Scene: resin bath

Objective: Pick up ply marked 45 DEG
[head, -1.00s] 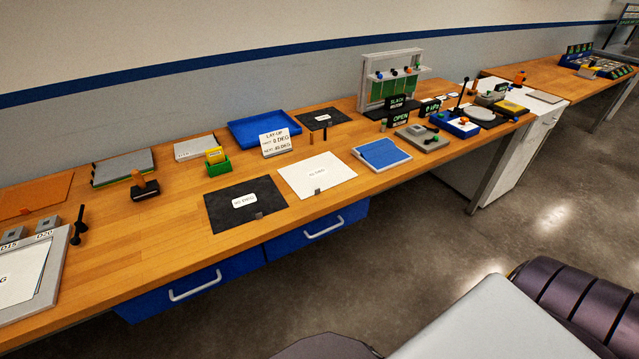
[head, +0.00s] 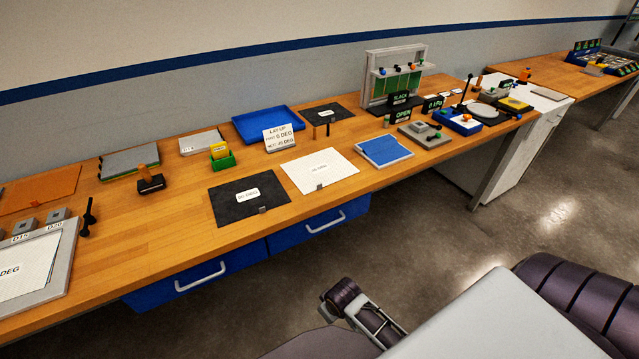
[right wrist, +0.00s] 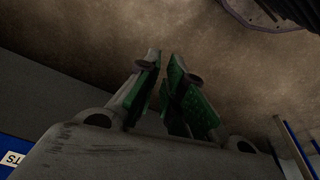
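Several flat sheets lie on the wooden bench in the head view, with labels too small to read surely. They are a black sheet (head: 228,209) at the front, a white sheet (head: 308,184) touching or close on its right, and a smaller black sheet (head: 345,109) at the back. A pale sheet (head: 40,252) in a grey tray at the far left shows only "DEG". I cannot tell which is marked 45 DEG. My right gripper (right wrist: 164,60) is empty, its green-padded fingers apart, over bare floor away from the bench. My left gripper is not in view.
A lay-up sign (head: 280,135) stands behind the white sheet. Nearby are a green holder (head: 225,162), a blue tray (head: 268,122) and a blue pad (head: 383,150). A handled tool (head: 150,182) stands left of the front black sheet. Drawer handles (head: 326,222) project from the bench front.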

